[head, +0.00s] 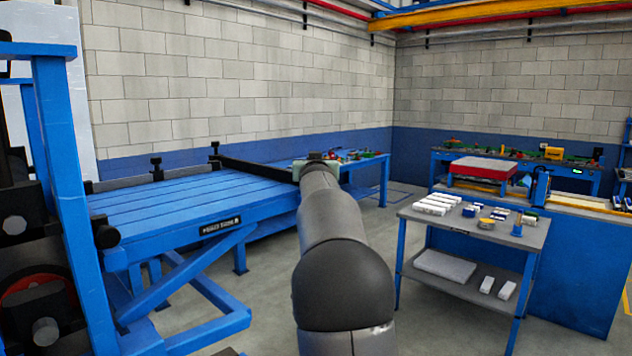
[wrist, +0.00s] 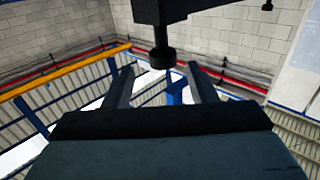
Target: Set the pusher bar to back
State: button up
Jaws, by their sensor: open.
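The pusher bar (head: 258,170) is a long dark bar across the right part of the blue slatted table (head: 185,198). Its near right end meets the end of my arm in the head view, where my arm hides part of it. In the wrist view, a dark block with a round-ended peg (wrist: 162,50), apparently part of the bar, hangs in at the top. My gripper (wrist: 160,67) has its two dark fingers spread apart, one on each side of the peg in the picture. I cannot tell whether they touch it. Nothing is held between them.
A blue upright frame (head: 62,170) stands close at the left. A grey trolley (head: 455,230) with white blocks and small parts stands at the right, before a blue workbench (head: 580,245). Bare floor lies between table and trolley.

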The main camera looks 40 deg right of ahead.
jog(key=v, duration=1.1)
jog(key=shift+s+b, duration=0.2)
jog(key=shift+b, duration=0.25)
jog(key=shift+a, duration=0.1)
jog(key=s+a+f+n+g+y, duration=0.25)
jog(key=s+a+f+y, duration=0.25)
jog(key=a+f, duration=0.65)
jog(key=s+a+f+n+g+y, duration=0.2)
jog(key=s+a+f+g+y, duration=0.2)
jog(key=a+f, duration=0.7)
jog(key=s+a+f+g, duration=0.2)
jog(key=s+a+f, duration=0.1)
jog(key=s+f, duration=0.2)
jog(key=s+a+f+n+g, duration=0.1)
jog(key=s+a+f+g, duration=0.2)
jog(key=s, duration=0.7)
jog(key=s+a+f+n+g+y, duration=0.1)
jog(key=s+a+f+g, duration=0.2)
jog(key=s+f, duration=0.4)
jog(key=shift+s+a, duration=0.55)
jog(key=shift+s, duration=0.15)
